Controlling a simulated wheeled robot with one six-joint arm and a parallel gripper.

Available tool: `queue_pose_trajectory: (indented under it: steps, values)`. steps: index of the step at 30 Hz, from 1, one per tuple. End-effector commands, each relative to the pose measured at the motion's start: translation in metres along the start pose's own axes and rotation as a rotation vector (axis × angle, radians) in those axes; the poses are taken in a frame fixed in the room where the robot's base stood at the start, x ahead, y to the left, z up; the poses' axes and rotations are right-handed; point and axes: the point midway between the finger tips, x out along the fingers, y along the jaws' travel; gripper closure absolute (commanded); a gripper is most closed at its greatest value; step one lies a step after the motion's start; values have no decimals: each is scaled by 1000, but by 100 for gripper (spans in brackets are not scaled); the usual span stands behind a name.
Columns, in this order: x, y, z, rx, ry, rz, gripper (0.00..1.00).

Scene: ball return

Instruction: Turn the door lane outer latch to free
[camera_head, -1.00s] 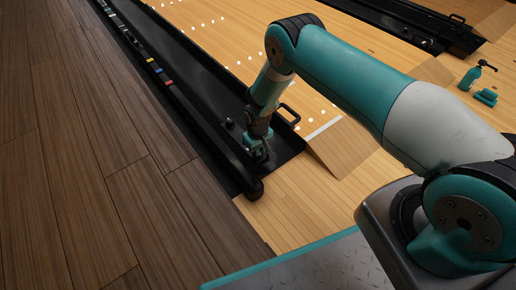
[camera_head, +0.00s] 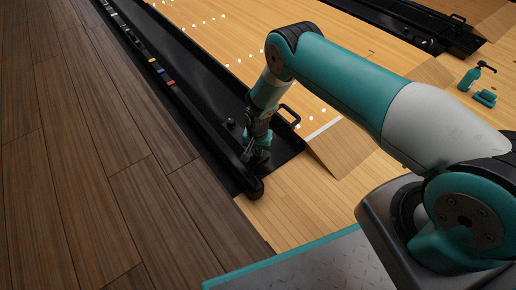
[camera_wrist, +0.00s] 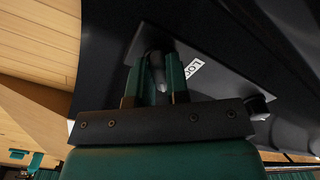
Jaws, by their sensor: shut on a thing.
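My gripper (camera_head: 257,156) is down at the near end of the black lane channel (camera_head: 205,92), beside its outer rail. In the wrist view my gripper's two teal fingers (camera_wrist: 155,72) are closed around a small dark part, which looks like the latch handle (camera_wrist: 157,60). The fingers hide most of it. Behind it is a dark plate (camera_wrist: 222,82) with a white label (camera_wrist: 194,67) that reads "LOC", the rest cut off. The exact angle of the latch cannot be told.
A dark round knob (camera_wrist: 259,107) stands to the right of the fingers. A black loop handle (camera_head: 290,115) is on the channel's inner side. A wooden ramp (camera_head: 342,147) lies right of the channel.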

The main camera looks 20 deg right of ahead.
Motion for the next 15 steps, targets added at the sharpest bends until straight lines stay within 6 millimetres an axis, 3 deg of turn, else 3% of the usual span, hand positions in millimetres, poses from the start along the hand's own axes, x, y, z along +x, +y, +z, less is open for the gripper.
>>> queue_pose_trajectory:
  steps: [15]
  values:
    - [0,0,0,189,0,1,100]
